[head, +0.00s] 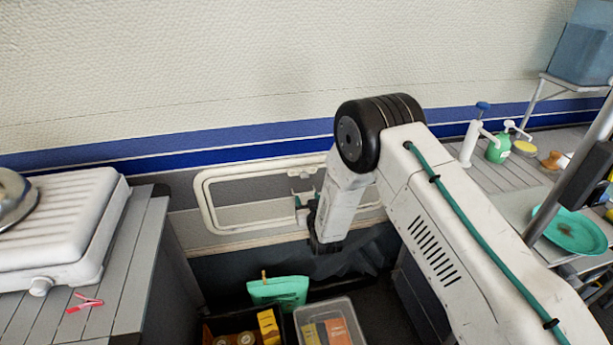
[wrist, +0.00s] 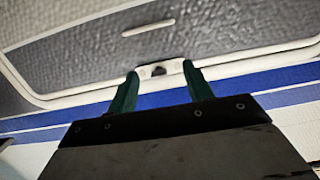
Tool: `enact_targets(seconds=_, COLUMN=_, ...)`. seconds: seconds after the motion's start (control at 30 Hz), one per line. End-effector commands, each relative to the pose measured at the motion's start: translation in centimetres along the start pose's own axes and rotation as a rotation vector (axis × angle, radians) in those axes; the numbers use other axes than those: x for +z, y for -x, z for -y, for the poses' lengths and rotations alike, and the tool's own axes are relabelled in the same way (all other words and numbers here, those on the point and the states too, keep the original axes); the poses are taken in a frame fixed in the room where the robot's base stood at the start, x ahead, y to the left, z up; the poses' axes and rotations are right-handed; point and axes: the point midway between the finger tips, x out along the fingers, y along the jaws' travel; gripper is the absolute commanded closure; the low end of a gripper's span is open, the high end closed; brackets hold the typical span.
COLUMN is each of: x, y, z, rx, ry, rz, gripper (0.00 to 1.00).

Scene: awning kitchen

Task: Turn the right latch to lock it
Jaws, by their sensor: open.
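A white-framed hatch (head: 206,203) is set in the wall, partly hidden behind my arm in the head view. Its frame also shows in the wrist view (wrist: 78,97). A small pale latch with a dark middle (wrist: 160,71) sits on the frame edge there, between and just beyond my fingertips. I cannot tell its turned position or whether it is the right latch. My gripper (wrist: 160,76) is open, with one green finger on each side of the latch; contact is unclear. In the head view my gripper (head: 305,201) is at the hatch, and a small white fitting (head: 303,172) shows above it.
A white stove (head: 75,215) and a red clothespin (head: 84,302) are on the left counter. Below the hatch are a teal pouch (head: 279,290) and a clear bin (head: 327,312). A green bottle (head: 498,150) and a teal plate (head: 572,232) are at right.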

Motion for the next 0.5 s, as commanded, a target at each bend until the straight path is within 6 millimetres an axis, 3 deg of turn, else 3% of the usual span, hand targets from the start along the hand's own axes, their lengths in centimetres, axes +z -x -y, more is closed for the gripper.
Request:
enact_targets(seconds=0.1, x=-2.0, y=0.1, z=-0.8, rx=0.015, ry=0.000, rz=-0.098, gripper=0.49)
enact_targets(seconds=0.27, x=-2.9, y=-0.5, z=-1.6, rx=0.025, ry=0.001, rz=-0.139, gripper=0.49)
enact_targets(seconds=0.5, x=-3.4, y=-4.1, z=-1.7, rx=0.024, ry=0.001, rz=-0.139, gripper=0.49)
